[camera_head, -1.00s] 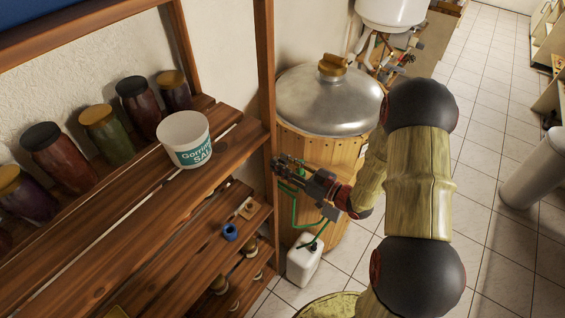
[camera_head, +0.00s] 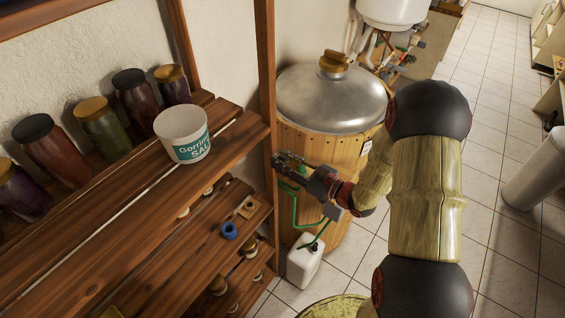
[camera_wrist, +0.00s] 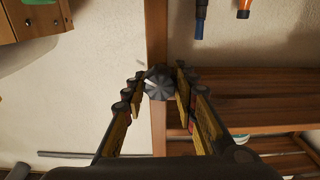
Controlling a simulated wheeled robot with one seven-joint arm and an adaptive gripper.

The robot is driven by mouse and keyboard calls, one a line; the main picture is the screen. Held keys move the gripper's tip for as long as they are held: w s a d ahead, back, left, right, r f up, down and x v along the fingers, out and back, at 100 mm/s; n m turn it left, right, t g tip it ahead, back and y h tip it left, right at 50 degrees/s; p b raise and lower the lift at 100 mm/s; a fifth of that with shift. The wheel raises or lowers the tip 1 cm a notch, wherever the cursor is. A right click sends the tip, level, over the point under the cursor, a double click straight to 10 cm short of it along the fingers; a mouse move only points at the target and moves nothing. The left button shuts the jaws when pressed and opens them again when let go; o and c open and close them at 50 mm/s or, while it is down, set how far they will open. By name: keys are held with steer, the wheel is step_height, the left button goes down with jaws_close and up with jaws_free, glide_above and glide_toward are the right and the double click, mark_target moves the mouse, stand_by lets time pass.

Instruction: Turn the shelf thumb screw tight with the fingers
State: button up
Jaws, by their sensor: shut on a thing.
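The shelf thumb screw (camera_wrist: 159,84) is a dark, fluted round knob on the wooden shelf post (camera_wrist: 157,28) in the wrist view. My gripper (camera_wrist: 160,82) has one finger on each side of the knob and is shut on it. In the head view my gripper (camera_head: 278,160) reaches leftward to the shelf's right-hand post (camera_head: 265,70). The knob cannot be made out there, as the fingers cover that spot. How far the screw is seated in the post cannot be told.
A wooden barrel with a metal lid (camera_head: 330,100) stands close behind my gripper. A white canister (camera_head: 304,262) is on the floor below.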

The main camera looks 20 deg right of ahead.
steer(key=o, duration=1.2)
steer(key=shift+c, duration=0.2)
steer(key=shift+d, duration=0.1)
steer(key=v, duration=1.2)
steer(key=shift+w, duration=0.1)
